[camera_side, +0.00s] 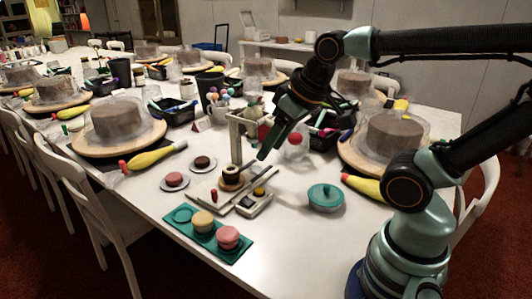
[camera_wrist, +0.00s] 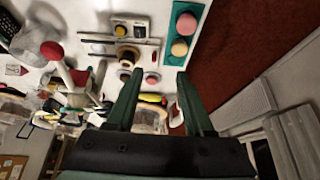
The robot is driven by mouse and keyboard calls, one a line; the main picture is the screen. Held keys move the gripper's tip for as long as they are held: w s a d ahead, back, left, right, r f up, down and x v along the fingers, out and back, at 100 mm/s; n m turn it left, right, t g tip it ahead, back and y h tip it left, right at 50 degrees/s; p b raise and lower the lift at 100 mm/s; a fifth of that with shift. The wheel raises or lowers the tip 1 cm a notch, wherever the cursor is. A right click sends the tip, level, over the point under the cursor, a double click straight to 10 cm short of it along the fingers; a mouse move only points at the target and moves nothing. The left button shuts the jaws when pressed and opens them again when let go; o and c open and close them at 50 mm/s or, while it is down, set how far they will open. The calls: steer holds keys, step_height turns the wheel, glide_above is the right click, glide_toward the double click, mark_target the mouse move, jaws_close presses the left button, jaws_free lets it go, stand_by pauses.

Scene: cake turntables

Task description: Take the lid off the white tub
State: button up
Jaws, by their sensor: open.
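A teal lid (camera_side: 325,193) with a small knob sits on a low round tub (camera_side: 326,208) on the white table, right of the middle in the side view. Little of the tub's wall shows below the lid. I cannot make out the tub in the wrist view. My gripper (camera_side: 270,152) hangs above the table, up and left of the tub and apart from it, near a cream upright stand. Its two fingers point down and left. In the wrist view my gripper (camera_wrist: 156,78) is open, with nothing between its fingers.
A teal tray (camera_side: 180,216) with macarons lies at the front left. A small scale (camera_side: 254,204) stands left of the tub. A red ball (camera_side: 295,138) is behind my gripper. A cake turntable (camera_side: 360,155) and yellow piping bag (camera_side: 362,187) are to the right. Table before the tub is clear.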

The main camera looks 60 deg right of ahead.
stand_by(0.4)
steer(key=shift+o, duration=0.5)
steer(key=shift+d, duration=0.1)
steer(key=n+g, duration=0.6)
steer(key=n, duration=0.9)
glide_above(327, 186)
step_height(327, 186, down, 15)
steer(key=shift+s+d+f, duration=0.1)
steer(key=shift+s+d, duration=0.05)
steer(key=shift+f, duration=2.85)
